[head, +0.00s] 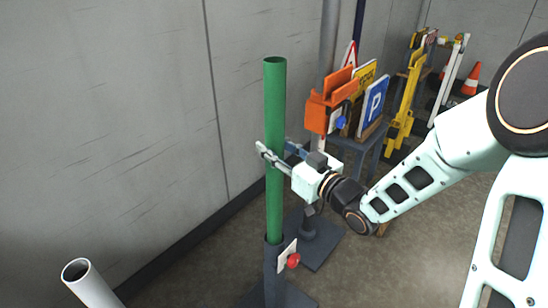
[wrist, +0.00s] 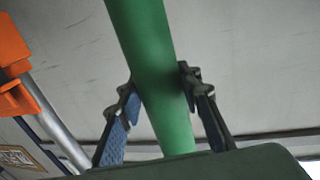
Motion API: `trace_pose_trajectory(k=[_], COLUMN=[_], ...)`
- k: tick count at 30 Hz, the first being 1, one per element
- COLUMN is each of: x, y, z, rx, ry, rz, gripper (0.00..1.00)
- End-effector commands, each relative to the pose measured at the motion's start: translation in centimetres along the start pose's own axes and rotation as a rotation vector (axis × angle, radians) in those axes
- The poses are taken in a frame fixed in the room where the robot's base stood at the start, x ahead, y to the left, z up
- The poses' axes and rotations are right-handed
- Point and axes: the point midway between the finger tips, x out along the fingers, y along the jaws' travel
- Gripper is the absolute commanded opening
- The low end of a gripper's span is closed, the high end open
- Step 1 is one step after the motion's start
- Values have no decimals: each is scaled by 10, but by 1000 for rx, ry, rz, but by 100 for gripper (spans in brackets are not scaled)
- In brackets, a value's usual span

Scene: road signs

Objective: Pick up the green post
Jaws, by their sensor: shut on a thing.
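The green post (head: 275,100) is a tall green tube standing upright in a dark stand (head: 275,262) with a red knob (head: 293,260) on its side. My gripper (head: 272,155) reaches in from the right at about the middle of the post, and its fingers are around it. In the wrist view the post (wrist: 152,70) runs between the two fingers of my gripper (wrist: 160,95), which are shut on it. The post's lower end is hidden inside the stand.
A white tube (head: 90,284) stands at the front left. Behind my gripper, a table (head: 357,147) holds several signs, among them a blue P sign (head: 373,105), and an orange piece (head: 328,100). A grey wall (head: 120,110) lies close behind the post. Orange cones (head: 471,78) stand far back.

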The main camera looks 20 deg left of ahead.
Motion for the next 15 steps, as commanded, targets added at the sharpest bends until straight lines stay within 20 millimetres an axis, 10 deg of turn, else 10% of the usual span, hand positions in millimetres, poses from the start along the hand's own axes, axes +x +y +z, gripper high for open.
trace_pose_trajectory(k=[15], x=[0], y=[0], z=[-92], rx=[-4], ry=[5], rz=[0], gripper=[0])
